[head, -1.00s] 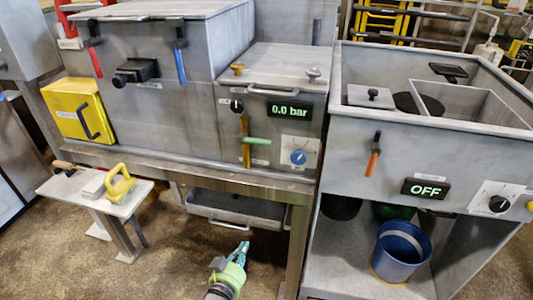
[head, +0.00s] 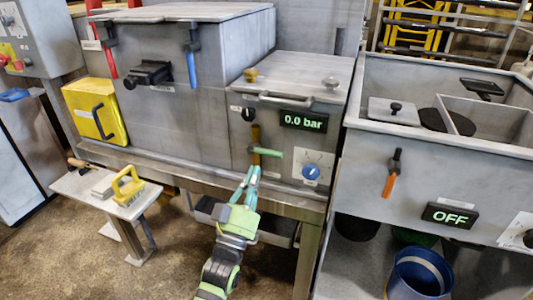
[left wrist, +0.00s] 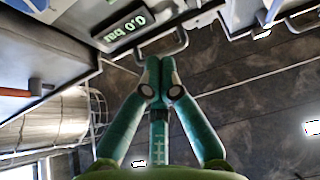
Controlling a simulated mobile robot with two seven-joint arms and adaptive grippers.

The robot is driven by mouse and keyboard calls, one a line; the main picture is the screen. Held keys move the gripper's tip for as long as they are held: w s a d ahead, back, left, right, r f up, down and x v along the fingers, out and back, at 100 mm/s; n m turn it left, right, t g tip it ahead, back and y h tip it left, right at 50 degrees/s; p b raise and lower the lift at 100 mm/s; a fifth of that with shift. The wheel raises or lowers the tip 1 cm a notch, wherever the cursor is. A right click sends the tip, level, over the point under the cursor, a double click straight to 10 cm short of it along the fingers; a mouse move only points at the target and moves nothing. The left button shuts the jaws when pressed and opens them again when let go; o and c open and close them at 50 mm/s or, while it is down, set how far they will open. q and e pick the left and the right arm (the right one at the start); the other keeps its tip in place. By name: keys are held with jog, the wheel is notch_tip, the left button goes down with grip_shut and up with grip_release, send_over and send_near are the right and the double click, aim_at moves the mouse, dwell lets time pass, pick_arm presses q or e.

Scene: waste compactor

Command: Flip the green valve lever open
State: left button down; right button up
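The green valve lever (head: 267,151) sits roughly level on a brass pipe (head: 256,136) on the front of the grey compactor, its handle pointing right. My left gripper (head: 252,170) is just below the lever, with its teal fingertips pointing up towards it. In the left wrist view the fingertips (left wrist: 160,70) are together with nothing visible between them. I cannot tell from these views whether they touch the lever. The lever is not recognisable in the left wrist view. My right gripper is not in view.
A display (head: 303,121) reading 0.0 bar and a blue knob (head: 311,172) are right of the lever. A metal handle (head: 286,98) juts out above. The bench edge (head: 200,178) runs below. A separate OFF unit (head: 449,216) stands at right.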

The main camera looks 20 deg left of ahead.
pick_arm(q)
notch_tip(320, 180, up, 5)
jog(key=p, duration=0.2)
send_over(266, 154)
jog(key=s, duration=0.4)
jog(key=shift+w+d+f+b, duration=0.15)
jog(key=shift+w+f, duration=0.15)
jog(key=shift+f, duration=0.45)
jog(key=shift+w+d+f+b, duration=0.1)
jog(key=shift+w+f, duration=0.2)
jog(key=shift+f, duration=0.4)
jog(key=shift+w+d+f+b, duration=0.15)
jog(key=shift+w+f, duration=0.15)
jog(key=shift+f, duration=0.45)
